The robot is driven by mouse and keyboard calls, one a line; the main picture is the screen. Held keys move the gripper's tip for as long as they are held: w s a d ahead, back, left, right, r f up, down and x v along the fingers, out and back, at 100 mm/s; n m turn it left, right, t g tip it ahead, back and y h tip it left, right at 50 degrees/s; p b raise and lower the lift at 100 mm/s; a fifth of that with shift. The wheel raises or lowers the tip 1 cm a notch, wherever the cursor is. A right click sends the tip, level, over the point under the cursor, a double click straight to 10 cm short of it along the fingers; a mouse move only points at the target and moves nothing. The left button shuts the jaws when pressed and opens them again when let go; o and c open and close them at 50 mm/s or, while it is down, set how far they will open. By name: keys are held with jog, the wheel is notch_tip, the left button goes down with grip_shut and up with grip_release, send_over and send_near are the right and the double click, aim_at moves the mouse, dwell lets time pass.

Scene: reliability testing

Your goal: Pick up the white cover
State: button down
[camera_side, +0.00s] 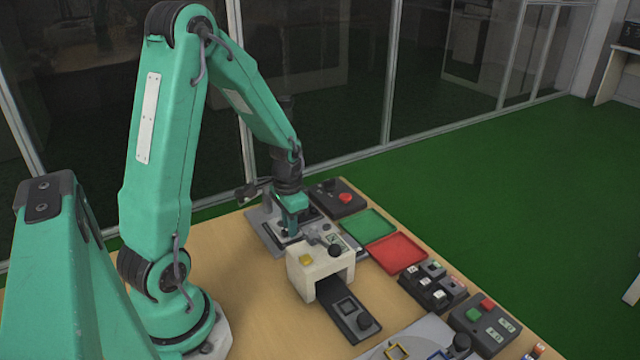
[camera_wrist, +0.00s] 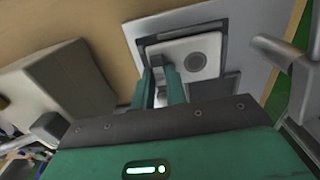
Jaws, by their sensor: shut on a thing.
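The white cover (camera_wrist: 186,58) is a pale square plate with a grey round spot, seen in the wrist view over a dark square frame on a grey plate (camera_wrist: 232,18). My gripper (camera_wrist: 160,76) is at its near left part, with its green fingers close together and shut on it. The fingers hide the part they hold. In the side view my gripper (camera_side: 291,228) points down at the grey plate (camera_side: 264,228), and the cover is hard to make out there. I cannot tell whether the cover is lifted clear of the frame.
A cream box-shaped fixture (camera_side: 312,268) with a dark slide (camera_side: 350,318) stands close in front of my gripper. A green tray (camera_side: 365,224), a red tray (camera_side: 397,253) and a black box with a red button (camera_side: 338,198) lie to the right. Bare wooden table (camera_side: 245,290) is at the left.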

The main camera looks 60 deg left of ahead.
jog(key=shift+r, duration=0.2)
jog(key=shift+r, duration=2.25)
jog(key=shift+w, duration=0.1)
